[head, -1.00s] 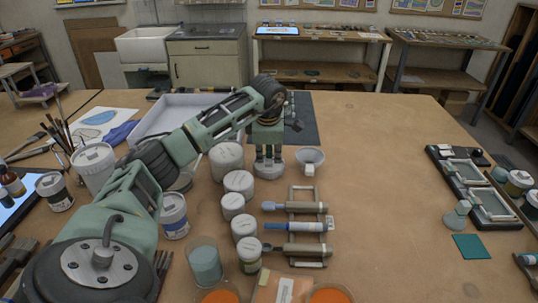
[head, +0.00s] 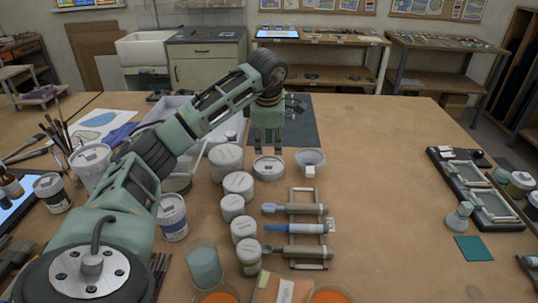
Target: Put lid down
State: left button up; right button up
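A round pale lid (head: 269,170) with a small raised handle lies flat on the table, to the right of the largest white lidded jar (head: 226,163). My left gripper (head: 268,150) points straight down just above the lid. Its two fingers are apart with nothing between them, and their tips are at or just above the lid's far edge; I cannot tell if they touch it. My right gripper is not in view.
A white funnel-like cup (head: 310,158) stands close to the lid's right. Several lidded jars (head: 238,186) form a column in front, beside a rack of tools (head: 307,226). A dark mat (head: 302,125) lies behind. The table's right middle is clear.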

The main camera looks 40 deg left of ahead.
pick_arm(q)
jog(key=shift+v, duration=2.65)
